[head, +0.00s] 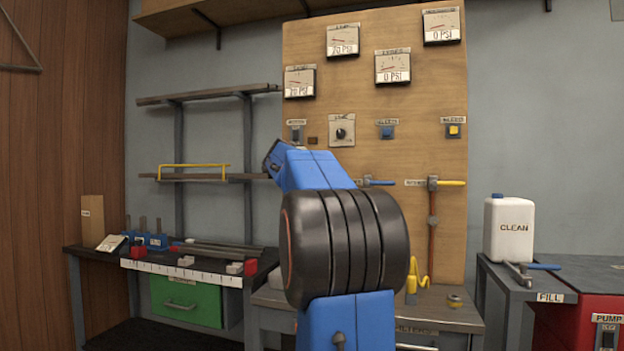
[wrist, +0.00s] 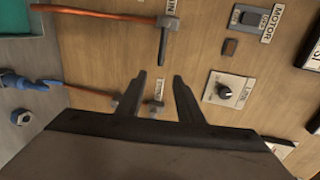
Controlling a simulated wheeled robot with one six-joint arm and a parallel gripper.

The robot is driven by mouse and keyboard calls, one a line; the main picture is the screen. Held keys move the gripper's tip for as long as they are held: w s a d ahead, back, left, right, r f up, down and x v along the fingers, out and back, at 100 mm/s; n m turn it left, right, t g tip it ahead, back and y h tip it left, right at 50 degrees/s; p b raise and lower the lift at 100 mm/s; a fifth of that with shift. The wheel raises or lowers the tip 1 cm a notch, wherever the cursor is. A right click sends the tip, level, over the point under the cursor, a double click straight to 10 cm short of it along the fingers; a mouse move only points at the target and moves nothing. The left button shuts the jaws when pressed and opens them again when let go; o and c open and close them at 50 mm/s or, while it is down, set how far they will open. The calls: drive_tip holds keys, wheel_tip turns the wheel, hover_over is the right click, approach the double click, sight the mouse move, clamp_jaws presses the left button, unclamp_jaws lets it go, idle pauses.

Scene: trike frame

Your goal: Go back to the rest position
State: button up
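My gripper (wrist: 160,86) shows in the wrist view with its two dark fingers apart and nothing between them. It points at the wooden panel (wrist: 110,60), and the panel appears turned sideways in this view. Bolt-like fittings (wrist: 155,105) on the panel show beside and between the fingers; I cannot tell whether anything touches them. A grey handle on a copper pipe (wrist: 164,40) lies beyond the fingertips. In the head view my blue arm reaches up in front of the wooden panel (head: 440,110), and my fingers are hidden there.
The panel carries gauges (head: 393,66), a knob (head: 341,130) and a yellow-handled valve (head: 433,183). A bench with small parts (head: 190,262) stands left. A white CLEAN jug (head: 509,228) and a blue-handled tool (head: 530,267) sit on the right bench, above a red PUMP unit (head: 590,320).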

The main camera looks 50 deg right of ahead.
drive_tip(key=shift+a, duration=0.15)
idle(0.5)
drive_tip(key=s+a+f+n+y, duration=0.3)
drive_tip(key=a+f+n, duration=0.2)
drive_tip(key=a+f, duration=0.45)
drive_tip(key=s+a+f+n+y, duration=0.25)
drive_tip(key=a+f+n, duration=0.35)
drive_tip(key=a, duration=0.6)
drive_tip(key=s+a+f+n+y, duration=0.25)
drive_tip(key=a+f+n, duration=0.35)
drive_tip(key=a, duration=0.5)
drive_tip(key=s+a+f+n+y, duration=0.3)
drive_tip(key=s+a+f+n, duration=0.4)
drive_tip(key=s+a+f, duration=0.3)
drive_tip(key=s+a+f+n+g+y, duration=0.1)
drive_tip(key=s+a+f+n+y, duration=0.2)
drive_tip(key=s+a+f+n, duration=0.4)
drive_tip(key=s+a+f, duration=0.4)
drive_tip(key=a+f, duration=0.1)
drive_tip(key=f, duration=0.3)
drive_tip(key=shift+s+f+n+y, duration=0.15)
drive_tip(key=shift+f+n+y, duration=0.05)
drive_tip(key=shift+n+y, duration=0.1)
